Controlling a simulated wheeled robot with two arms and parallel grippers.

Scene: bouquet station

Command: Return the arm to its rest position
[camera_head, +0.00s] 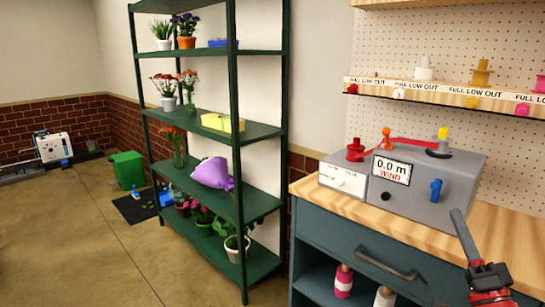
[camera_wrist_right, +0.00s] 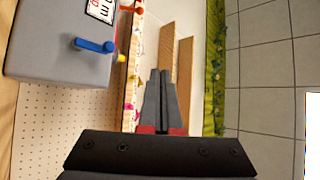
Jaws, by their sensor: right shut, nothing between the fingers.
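My right gripper (camera_head: 464,236) is at the lower right of the head view, above the front part of the wooden counter (camera_head: 330,197). Its two dark fingers are together with nothing between them; they also show in the right wrist view (camera_wrist_right: 160,80). A grey winding machine (camera_head: 409,205) with a "0.0 m WIND" display stands on the counter, to the left of the gripper and apart from it. Its blue handle (camera_head: 436,190) faces the gripper side and also shows in the right wrist view (camera_wrist_right: 95,45). My left gripper is not in view.
A green shelf rack (camera_head: 237,120) with potted plants, vases and a purple wrapped bundle (camera_head: 212,174) stands left of the counter. A pegboard (camera_head: 400,45) with a spool ledge (camera_head: 440,88) is behind the machine. The concrete floor (camera_head: 90,230) at the left is mostly open.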

